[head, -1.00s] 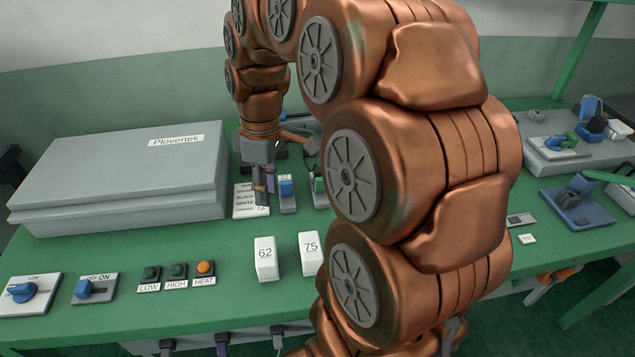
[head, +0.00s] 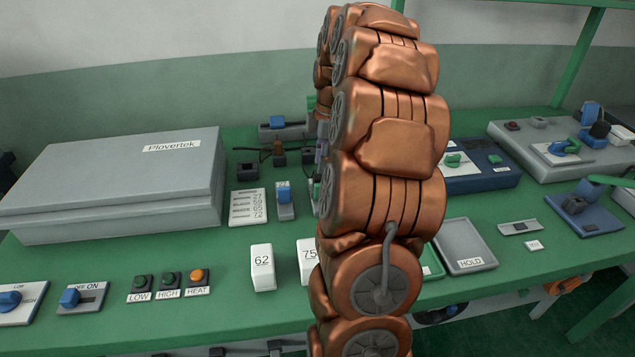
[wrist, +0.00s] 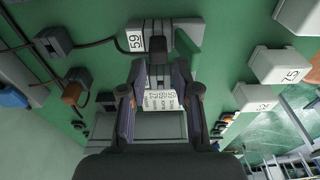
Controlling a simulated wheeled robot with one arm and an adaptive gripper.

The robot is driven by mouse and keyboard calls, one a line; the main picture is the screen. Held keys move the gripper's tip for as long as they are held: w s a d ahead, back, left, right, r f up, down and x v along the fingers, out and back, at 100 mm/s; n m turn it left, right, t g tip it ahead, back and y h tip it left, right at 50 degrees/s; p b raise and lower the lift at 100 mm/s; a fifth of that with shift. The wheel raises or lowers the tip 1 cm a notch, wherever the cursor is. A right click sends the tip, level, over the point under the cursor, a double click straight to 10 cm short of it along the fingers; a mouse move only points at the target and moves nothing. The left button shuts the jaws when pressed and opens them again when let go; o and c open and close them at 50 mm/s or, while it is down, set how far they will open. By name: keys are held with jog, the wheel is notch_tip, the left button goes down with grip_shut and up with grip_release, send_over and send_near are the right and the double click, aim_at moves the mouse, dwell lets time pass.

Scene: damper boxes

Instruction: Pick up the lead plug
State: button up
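A small plug with a brown-orange end (wrist: 72,92) and a dark cable lies left of my gripper in the wrist view. It seems to be the dark brown piece (head: 279,157) at the back of the bench in the head view. I cannot tell for certain that it is the lead plug. My gripper (wrist: 159,80) has its two fingers apart, with the bench and a printed card (wrist: 160,101) showing between them. No held thing is visible. In the head view my arm hides most of the gripper.
A dark box (wrist: 52,42) with a cable stands near the plug. A device labelled 59 (wrist: 135,40) with a green part lies ahead of the fingers. White blocks 62 (head: 263,268) and 75 (head: 308,256) stand in front. A large grey case (head: 120,190) fills the left.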

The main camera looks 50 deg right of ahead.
aim_at(318, 176)
jog(key=shift+w+a+f+p, duration=0.1)
jog(key=shift+w+f+p, duration=0.05)
jog(key=shift+f, duration=0.75)
jog(key=shift+w+a+f+p, duration=0.1)
jog(key=shift+f+p, duration=0.1)
jog(key=shift+f, duration=0.65)
jog(key=shift+w+a+f+p, duration=0.1)
jog(key=shift+w+f+p, duration=0.05)
jog(key=shift+f, duration=0.75)
jog(key=c, duration=0.5)
jog(key=shift+c, duration=0.2)
jog(key=shift+r, duration=0.1)
notch_tip(318, 176, up, 9)
jog(key=shift+b, duration=0.6)
jog(key=w+d+f+p, duration=0.1)
jog(key=w+d+p, duration=0.9)
jog(key=w+p, duration=0.3)
jog(key=shift+w+d+p, duration=0.15)
jog(key=shift+w+p, duration=0.2)
jog(key=shift+p, duration=0.45)
